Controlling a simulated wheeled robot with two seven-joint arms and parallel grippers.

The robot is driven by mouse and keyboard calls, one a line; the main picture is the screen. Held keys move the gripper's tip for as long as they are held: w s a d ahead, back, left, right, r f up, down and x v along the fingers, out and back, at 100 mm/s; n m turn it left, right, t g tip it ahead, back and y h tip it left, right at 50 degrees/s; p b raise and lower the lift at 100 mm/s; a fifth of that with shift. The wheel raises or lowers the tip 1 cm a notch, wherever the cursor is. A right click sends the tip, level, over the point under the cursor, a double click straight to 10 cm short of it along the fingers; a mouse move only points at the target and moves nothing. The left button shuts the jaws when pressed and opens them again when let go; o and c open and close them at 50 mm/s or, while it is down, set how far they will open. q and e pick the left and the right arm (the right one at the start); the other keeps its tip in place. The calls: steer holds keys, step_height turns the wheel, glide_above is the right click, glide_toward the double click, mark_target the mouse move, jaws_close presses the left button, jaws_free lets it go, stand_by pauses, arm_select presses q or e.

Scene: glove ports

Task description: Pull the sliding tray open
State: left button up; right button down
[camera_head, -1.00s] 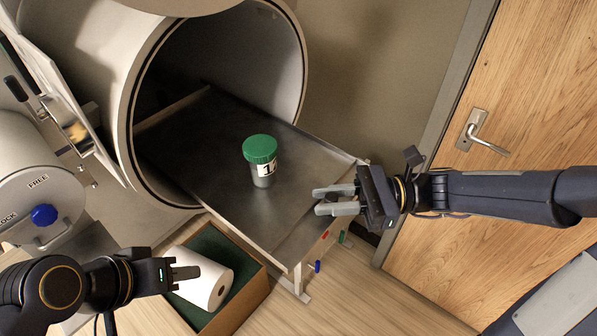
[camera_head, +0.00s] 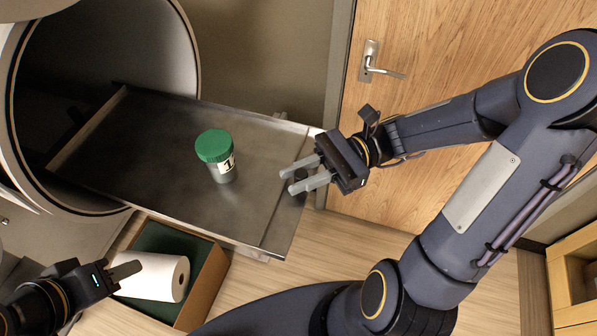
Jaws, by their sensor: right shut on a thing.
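The sliding tray (camera_head: 150,185) is a dark flat metal tray with a low rim, sticking well out of the large round port (camera_head: 188,40). Its back edge is inside the port's mouth. A grey jar with a green lid and a label (camera_head: 216,152) stands upright on it. My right gripper (camera_head: 292,180) is at the tray's outer right end, shut on a small dark part there, seemingly its handle; the fingers partly hide it. My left gripper (camera_head: 128,270) is at the lower left, away from the tray, over the paper roll; its finger gap does not show.
An open cardboard box (camera_head: 212,285) with green lining stands below the tray, a white paper roll (camera_head: 155,278) in it. A wooden door with a metal lever handle (camera_head: 378,65) is behind my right arm. A wooden shelf unit (camera_head: 572,260) stands at the far right.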

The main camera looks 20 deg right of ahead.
steer(key=c, duration=1.3)
jaws_free()
steer(key=w+d+b, duration=0.1)
steer(key=d, duration=0.6)
steer(key=shift+d, duration=0.4)
